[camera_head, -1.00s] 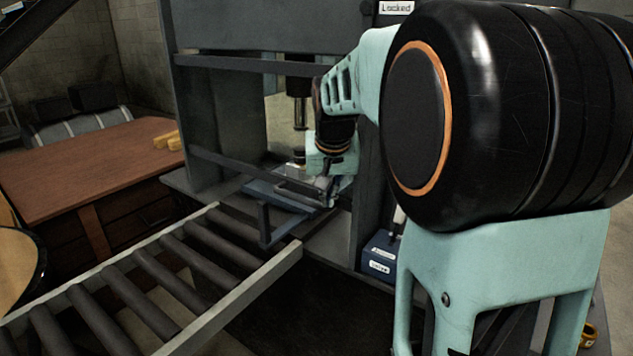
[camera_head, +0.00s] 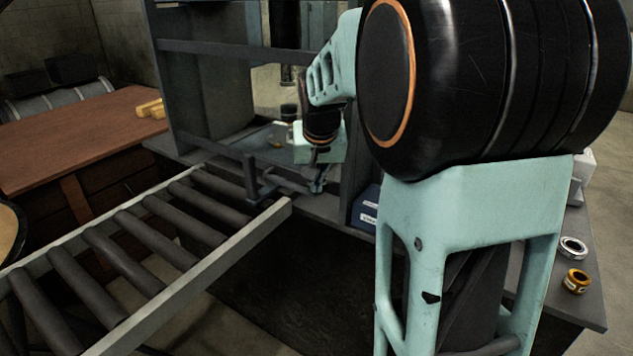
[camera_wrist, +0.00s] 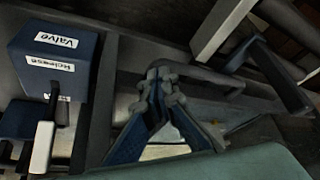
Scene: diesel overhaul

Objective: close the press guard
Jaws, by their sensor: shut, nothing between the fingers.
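The press guard (camera_head: 235,48) is a dark grey barred frame across the press front. Its upper bar crosses in front of the ram. Its lower edge looks close to the press base, but my arm and the dark shading hide whether it touches. My gripper (camera_head: 318,186) is at the lower right of the guard, pointing down. In the wrist view its blue fingers (camera_wrist: 160,80) meet at the tips, with nothing between them. A grey handle-like bar (camera_wrist: 205,80) lies just beyond the tips; I cannot tell whether they touch it.
A roller conveyor (camera_head: 190,288) runs up to the press front, with a dark upright post (camera_head: 250,177) at its end. A blue labelled box (camera_wrist: 52,62) stands beside the gripper. A wooden desk (camera_head: 75,130) is left; metal rings (camera_head: 576,281) lie right.

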